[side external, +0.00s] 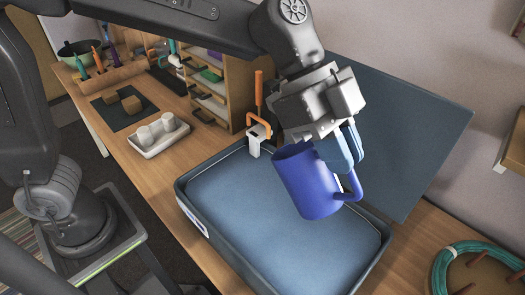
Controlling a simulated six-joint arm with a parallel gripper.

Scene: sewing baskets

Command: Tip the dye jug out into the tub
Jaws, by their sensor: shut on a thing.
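The dye jug (308,184) is a blue, mug-shaped vessel with a handle on its right. My gripper (346,160) is shut on it at its right side, near the handle. The jug is tilted, its open mouth facing up and to the left, and it hangs above the tub (228,183). The tub is a wide, shallow, dark-rimmed tray with a blue-grey inside. The inside of the jug is mostly hidden, and I cannot tell what it holds. No stream from its mouth is visible.
A clamp with an orange handle (259,95) stands at the tub's back edge. A white tray with two white cups (158,137) sits left of the tub. A small drawer shelf (212,90) stands behind. A dark panel (405,125) leans behind the tub. A coiled teal hose (470,262) is at right.

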